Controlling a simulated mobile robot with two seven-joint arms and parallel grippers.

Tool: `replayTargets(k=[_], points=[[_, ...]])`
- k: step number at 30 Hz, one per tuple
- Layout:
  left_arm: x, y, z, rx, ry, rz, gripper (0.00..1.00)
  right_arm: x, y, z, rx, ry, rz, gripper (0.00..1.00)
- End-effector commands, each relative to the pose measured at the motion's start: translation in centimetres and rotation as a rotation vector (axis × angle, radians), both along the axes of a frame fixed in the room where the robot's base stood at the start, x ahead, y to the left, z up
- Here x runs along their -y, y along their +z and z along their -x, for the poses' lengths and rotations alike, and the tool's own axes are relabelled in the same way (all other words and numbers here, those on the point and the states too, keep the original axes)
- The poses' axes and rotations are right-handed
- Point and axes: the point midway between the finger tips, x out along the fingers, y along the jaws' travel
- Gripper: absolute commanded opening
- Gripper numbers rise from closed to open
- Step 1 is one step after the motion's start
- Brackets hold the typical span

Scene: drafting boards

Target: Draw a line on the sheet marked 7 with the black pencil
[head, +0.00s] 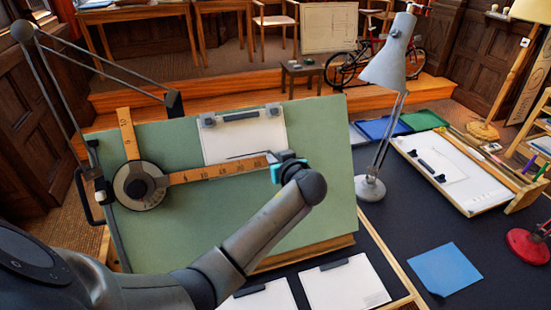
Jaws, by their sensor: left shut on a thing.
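A white sheet (242,138) is clipped to the tilted green drafting board (325,185); no number is readable on it. My left gripper (280,163) is at the sheet's lower right corner, by the end of the wooden ruler arm (205,174). It is shut on a thin dark stick (245,156), apparently the black pencil, which points left across the sheet's lower part. I cannot tell whether its tip touches the paper. Two more clipped sheets (345,284) (262,296) lie on the dark table in front; their marks are not readable. My right gripper is out of view.
A grey desk lamp (370,188) stands right of the board. A wooden-framed tray (462,207) with a clipped sheet (443,167) lies at the right. A blue sheet (443,268) and a red lamp base (528,247) are nearer. Dark table between is clear.

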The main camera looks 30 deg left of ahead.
Motion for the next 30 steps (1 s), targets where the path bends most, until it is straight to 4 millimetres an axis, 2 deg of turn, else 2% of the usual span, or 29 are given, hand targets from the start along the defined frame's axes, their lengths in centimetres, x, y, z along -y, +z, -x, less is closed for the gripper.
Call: replayTargets(k=[24, 30], points=[[3.1, 2.4, 2.6, 0.000, -0.002, 0.001, 0.00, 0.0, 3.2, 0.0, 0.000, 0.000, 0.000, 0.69], [3.3, 2.5, 2.8, 0.001, 0.000, -0.001, 0.00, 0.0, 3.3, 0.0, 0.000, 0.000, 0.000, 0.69]])
